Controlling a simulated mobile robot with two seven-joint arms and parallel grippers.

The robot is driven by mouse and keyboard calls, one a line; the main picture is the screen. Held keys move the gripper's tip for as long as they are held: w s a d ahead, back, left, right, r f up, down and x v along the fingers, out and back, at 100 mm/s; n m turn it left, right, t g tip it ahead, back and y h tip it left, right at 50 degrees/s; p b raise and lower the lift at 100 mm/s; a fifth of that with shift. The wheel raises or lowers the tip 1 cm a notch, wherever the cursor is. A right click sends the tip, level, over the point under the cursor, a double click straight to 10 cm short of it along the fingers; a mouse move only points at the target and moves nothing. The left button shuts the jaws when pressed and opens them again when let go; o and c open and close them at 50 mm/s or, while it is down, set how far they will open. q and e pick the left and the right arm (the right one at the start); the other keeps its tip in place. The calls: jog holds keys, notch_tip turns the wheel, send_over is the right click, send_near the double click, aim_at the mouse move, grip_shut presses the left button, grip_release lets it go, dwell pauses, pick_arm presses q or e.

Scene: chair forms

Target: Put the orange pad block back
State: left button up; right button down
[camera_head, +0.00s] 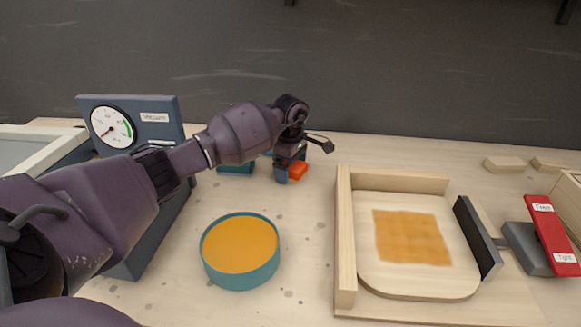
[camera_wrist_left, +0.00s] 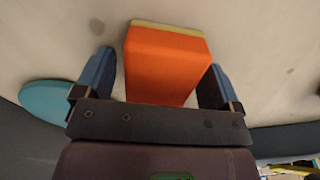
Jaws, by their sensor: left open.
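The orange pad block (camera_head: 298,170) sits on the table at the back centre, partly hidden by my left gripper (camera_head: 288,172) in the head view. In the left wrist view the orange pad block (camera_wrist_left: 168,62) has a pale yellow layer along its far edge. My left gripper (camera_wrist_left: 157,75) is open, with one blue finger on each side of the block. A gap shows on the left side; I cannot tell whether the right finger touches. My right gripper is not in view.
A teal object (camera_head: 236,169) lies left of the block. A teal dish (camera_head: 241,276) of orange material stands in front. A wooden frame (camera_head: 344,240) with a dark clamp plate (camera_head: 477,238) and red lever (camera_head: 551,236) is at right. A gauge box (camera_head: 150,103) stands at left.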

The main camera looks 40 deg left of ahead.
pick_arm(q)
jog(key=shift+r, duration=0.25)
notch_tip(320, 180, up, 12)
jog(key=p, duration=0.1)
jog(key=shift+p, duration=0.3)
jog(key=shift+f, duration=0.1)
